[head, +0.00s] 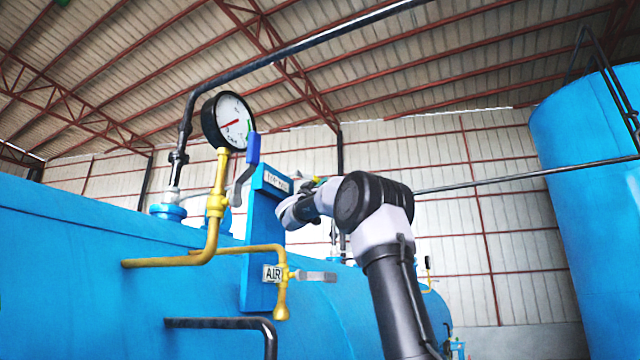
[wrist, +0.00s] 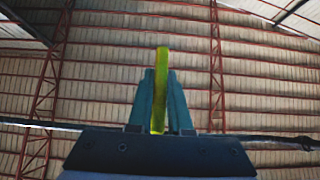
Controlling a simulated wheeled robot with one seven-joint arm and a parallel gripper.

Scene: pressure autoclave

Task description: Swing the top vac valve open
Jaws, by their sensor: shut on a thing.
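A yellow-green handle (wrist: 162,56) stands upright in the middle of the wrist view. My gripper (wrist: 160,85) is shut on it, with one teal finger on each side. The handle's top sticks out beyond the fingertips. In the head view my gripper is beside the top of a blue panel (head: 262,232), largely hidden by my own wrist. A small white label (head: 277,180) sits at the panel's top; its text is too small to read surely. The valve body that the handle belongs to is not clearly visible.
A round gauge (head: 229,122) and a blue-handled lever (head: 250,160) stand left of my gripper. Yellow pipes, an AIR label (head: 272,273) and a grey lever (head: 316,277) are below. A large blue tank (head: 595,200) stands at the right.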

